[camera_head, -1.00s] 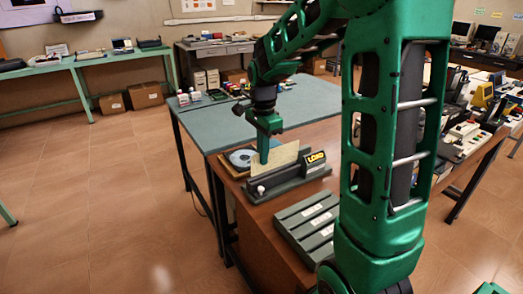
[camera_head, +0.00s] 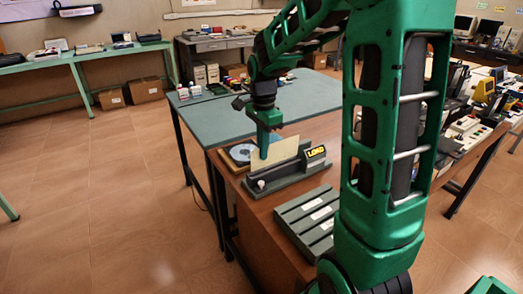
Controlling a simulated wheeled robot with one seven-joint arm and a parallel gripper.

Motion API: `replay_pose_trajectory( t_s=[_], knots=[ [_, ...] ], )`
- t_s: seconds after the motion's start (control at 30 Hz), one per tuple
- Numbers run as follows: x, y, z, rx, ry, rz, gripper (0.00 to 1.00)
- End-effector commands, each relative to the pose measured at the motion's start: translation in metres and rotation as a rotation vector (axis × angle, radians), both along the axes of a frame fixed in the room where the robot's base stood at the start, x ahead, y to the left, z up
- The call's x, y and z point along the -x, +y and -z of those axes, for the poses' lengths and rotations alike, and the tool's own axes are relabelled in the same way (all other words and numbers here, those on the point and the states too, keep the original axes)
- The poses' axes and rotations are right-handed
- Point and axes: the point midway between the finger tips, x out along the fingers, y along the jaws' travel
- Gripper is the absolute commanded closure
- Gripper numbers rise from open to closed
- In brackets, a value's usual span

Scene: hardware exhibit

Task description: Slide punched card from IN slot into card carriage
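The punched card (camera_head: 284,150) is a thin cream sheet, upright and slightly tilted. Its lower edge is at the dark grey carriage (camera_head: 292,178), a long low holder with a yellow LOAD label at its right end and a white knob at its left. I cannot tell how deep the card sits. My green gripper (camera_head: 264,156) points down at the card's left part, with one finger visible in front of it; it looks shut on the card. The far finger is hidden. A grey slotted rack (camera_head: 308,221) with white labels lies in front of the carriage; no IN label is readable.
A round grey disc (camera_head: 240,153) on a wooden base sits behind the gripper. The wooden table (camera_head: 262,212) has bare space left of the rack. The green-topped table (camera_head: 219,127) adjoins behind. My arm hides the table's middle right; electronics (camera_head: 466,125) crowd beyond it.

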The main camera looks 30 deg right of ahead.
Motion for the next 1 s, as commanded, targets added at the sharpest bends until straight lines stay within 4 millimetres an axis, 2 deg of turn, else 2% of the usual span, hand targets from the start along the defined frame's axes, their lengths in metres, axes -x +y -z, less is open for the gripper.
replay_pose_trajectory(
  t_s=[1.0],
  knots=[
    [0.0001,-0.0002,0.0063,0.000,0.000,0.000,1.00]
  ],
)
